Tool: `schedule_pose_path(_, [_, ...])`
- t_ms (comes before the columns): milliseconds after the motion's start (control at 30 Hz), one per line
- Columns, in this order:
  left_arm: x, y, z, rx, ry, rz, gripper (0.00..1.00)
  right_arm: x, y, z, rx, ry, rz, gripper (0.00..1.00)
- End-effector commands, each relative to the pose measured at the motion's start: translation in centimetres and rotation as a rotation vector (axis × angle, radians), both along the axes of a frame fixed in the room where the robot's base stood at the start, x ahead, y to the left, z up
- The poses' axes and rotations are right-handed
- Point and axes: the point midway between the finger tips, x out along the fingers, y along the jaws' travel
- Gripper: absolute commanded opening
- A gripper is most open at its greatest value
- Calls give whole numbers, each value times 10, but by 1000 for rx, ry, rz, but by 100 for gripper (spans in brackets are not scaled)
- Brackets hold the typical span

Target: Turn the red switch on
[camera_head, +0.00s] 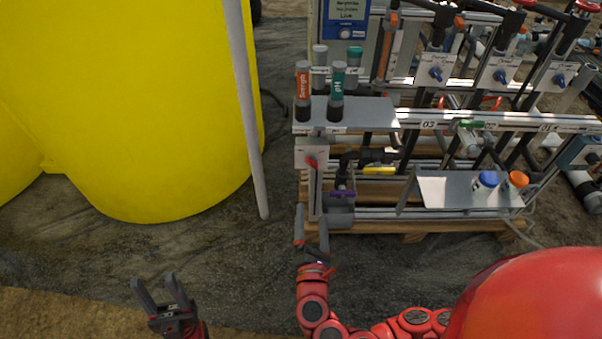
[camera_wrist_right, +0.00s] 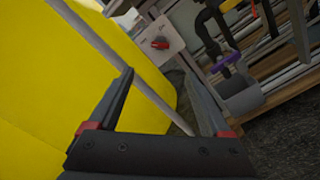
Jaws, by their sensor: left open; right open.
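The red switch (camera_head: 311,162) is a small red knob on a pale plate (camera_head: 304,147) at the left front post of the skid. The knob also shows in the right wrist view (camera_wrist_right: 160,43), above and between the finger tips, apart from them. Marks on the plate are too small to read. My right gripper (camera_head: 312,222) is open and empty, in front of and below the switch; its fingers also show in the right wrist view (camera_wrist_right: 160,85). My left gripper (camera_head: 156,284) is open and empty over the ground at the lower left, far from the switch.
A big yellow tank (camera_head: 150,110) and a grey upright pipe (camera_head: 246,110) stand left of the skid. A grey cup-like fitting (camera_head: 340,212) sits right of the switch post. A shelf (camera_head: 450,190) holds blue-capped and orange-capped bottles. Bare ground (camera_head: 220,250) lies in front.

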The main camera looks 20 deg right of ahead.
Motion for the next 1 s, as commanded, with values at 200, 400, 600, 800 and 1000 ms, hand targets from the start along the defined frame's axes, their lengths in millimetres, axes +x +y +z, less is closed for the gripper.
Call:
schedule_pose_path(200, [0,0,1,-1,1,-1,50,41,-15,1,3,-2,-9,82])
schedule_pose_path(400, [-1,0,-3,4,-4,0,50,89,-27,0,4,-2,-4,82])
schedule_pose_path(600, [-2,0,-9,13,-10,1,50,129,-38,-1,4,1,-2,82])
schedule_pose_path(800, [-3,0,-12,19,-16,2,50,153,-45,-1,2,2,0,82])
schedule_pose_path(1000, [-3,0,-12,22,-18,2,50,160,-45,0,3,3,5,82])
